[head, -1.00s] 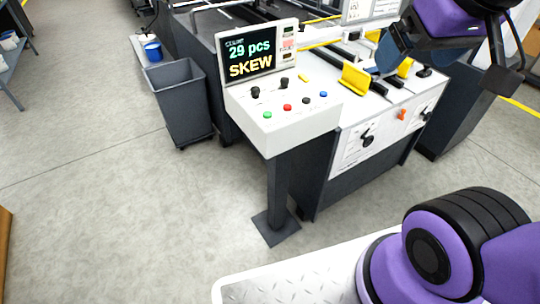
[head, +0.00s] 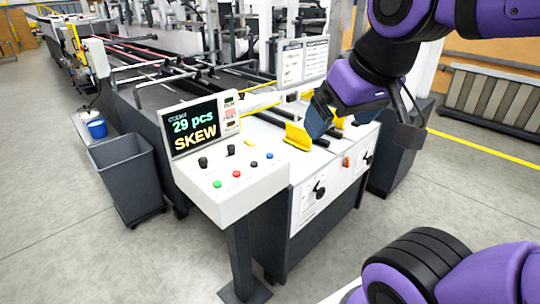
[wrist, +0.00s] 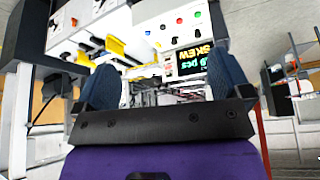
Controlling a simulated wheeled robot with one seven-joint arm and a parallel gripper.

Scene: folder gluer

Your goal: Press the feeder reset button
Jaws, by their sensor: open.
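The white control box (head: 236,198) stands on a dark post. Its sloped top carries a green button (head: 217,184), a red button (head: 236,174), a blue button (head: 270,156), a small black button and black knobs. No readable label shows which one is the feeder reset. The box also shows upside down at the top of the wrist view, with the green button (wrist: 197,14) and red button (wrist: 179,21). My gripper (head: 322,118) is open and empty, above and right of the box, over the machine's yellow guides. Its two blue fingers (wrist: 165,85) frame the wrist view, apart from the buttons.
A display (head: 193,127) reads "29 pcs" and "SKEW". Yellow guides (head: 297,135) stand on the machine top below my gripper. A grey bin (head: 128,180) stands left of the box. Open floor lies in front.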

